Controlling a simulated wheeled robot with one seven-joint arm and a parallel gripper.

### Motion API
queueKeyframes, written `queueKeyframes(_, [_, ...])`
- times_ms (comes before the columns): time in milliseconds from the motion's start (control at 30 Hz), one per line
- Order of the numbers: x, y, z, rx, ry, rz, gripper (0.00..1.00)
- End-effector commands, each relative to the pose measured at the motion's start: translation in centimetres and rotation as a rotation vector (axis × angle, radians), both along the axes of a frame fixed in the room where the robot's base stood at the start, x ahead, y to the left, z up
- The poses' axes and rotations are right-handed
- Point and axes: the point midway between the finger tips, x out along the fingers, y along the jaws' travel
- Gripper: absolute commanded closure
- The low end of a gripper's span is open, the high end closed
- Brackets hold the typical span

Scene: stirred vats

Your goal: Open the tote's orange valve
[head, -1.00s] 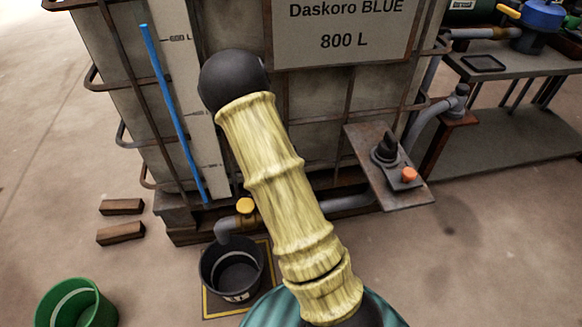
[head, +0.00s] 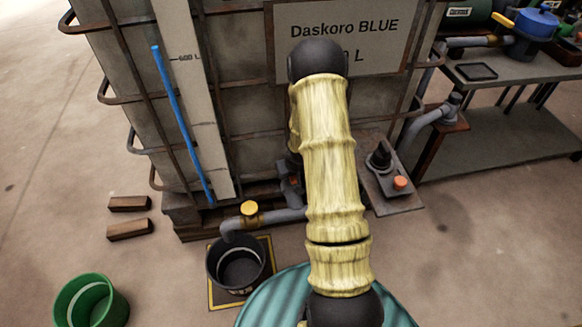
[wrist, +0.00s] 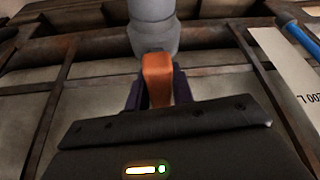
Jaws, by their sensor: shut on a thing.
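The tote (head: 255,155) is a large pale container in a rusty cage, with a sign reading "Daskoro BLUE". A grey outlet pipe (head: 285,214) runs along its foot. The orange valve handle (wrist: 157,72) stands upright in the wrist view, below a grey pipe fitting (wrist: 152,38). My gripper (wrist: 157,92) is shut on this handle, with a dark finger on each side. In the head view a small orange spot shows beside my arm just above the outlet pipe; most of the gripper and valve are hidden by my arm there.
A yellow valve knob (head: 249,208) sits on the pipe above a black bucket (head: 240,266). A plate with a black knob and an orange button (head: 400,183) stands at right. A green bucket (head: 92,301) and two wooden blocks (head: 129,203) are on the floor at left.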

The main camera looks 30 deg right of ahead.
Motion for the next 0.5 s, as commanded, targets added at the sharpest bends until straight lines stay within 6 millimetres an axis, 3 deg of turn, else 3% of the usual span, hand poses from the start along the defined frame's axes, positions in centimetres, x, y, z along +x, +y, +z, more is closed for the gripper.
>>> queueKeyframes(33, [0.4,0.46,0.84,0.006,-0.011,0.056,0.99])
queueKeyframes(500, [0.26,0.52,0.48,0.003,-0.01,0.388,0.85])
